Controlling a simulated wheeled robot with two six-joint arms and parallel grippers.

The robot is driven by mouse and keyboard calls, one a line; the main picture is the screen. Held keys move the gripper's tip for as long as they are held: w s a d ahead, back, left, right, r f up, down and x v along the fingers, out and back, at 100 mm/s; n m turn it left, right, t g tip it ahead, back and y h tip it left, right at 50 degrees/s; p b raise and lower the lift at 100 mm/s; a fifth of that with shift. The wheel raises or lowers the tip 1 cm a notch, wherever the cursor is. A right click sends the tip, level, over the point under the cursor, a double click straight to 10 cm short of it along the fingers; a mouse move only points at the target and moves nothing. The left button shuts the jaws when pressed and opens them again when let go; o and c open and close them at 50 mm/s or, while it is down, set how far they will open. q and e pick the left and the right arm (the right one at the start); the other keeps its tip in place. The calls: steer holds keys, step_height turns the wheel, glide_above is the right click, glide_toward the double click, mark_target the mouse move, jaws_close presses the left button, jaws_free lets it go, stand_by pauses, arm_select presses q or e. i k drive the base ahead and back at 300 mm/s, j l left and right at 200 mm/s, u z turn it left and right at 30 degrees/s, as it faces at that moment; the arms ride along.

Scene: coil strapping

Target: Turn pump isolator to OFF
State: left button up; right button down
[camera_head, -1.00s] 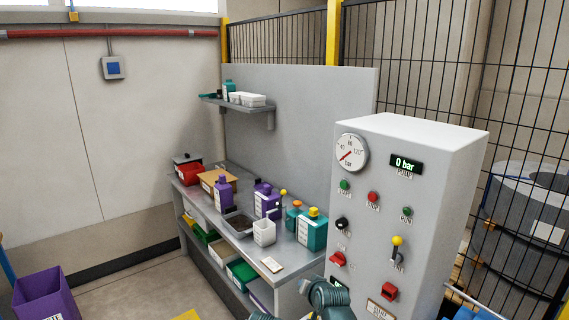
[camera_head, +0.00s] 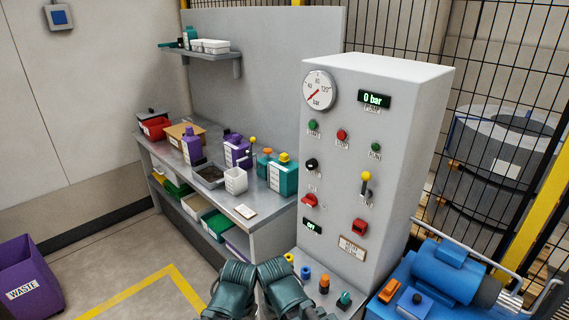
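The grey control cabinet (camera_head: 338,160) stands right of centre, with its front facing me. The pressure gauge (camera_head: 319,91) has a red needle, and the display (camera_head: 374,99) reads 0 bar. Two dark teal links of my arms show at the bottom edge; neither gripper's fingers are visible.
A yellow-knobbed lever (camera_head: 366,182) and several buttons share the panel. A blue pump (camera_head: 444,272) stands low at the right. A workbench (camera_head: 270,231) with bottles and bins is left of the cabinet. A purple waste bin (camera_head: 28,277) stands on the floor.

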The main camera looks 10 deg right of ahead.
mark_target(311, 200)
steer(key=i+j+z, duration=0.1)
steer(key=i, duration=0.3)
steer(key=j+z, duration=0.1)
steer(key=z, duration=1.4)
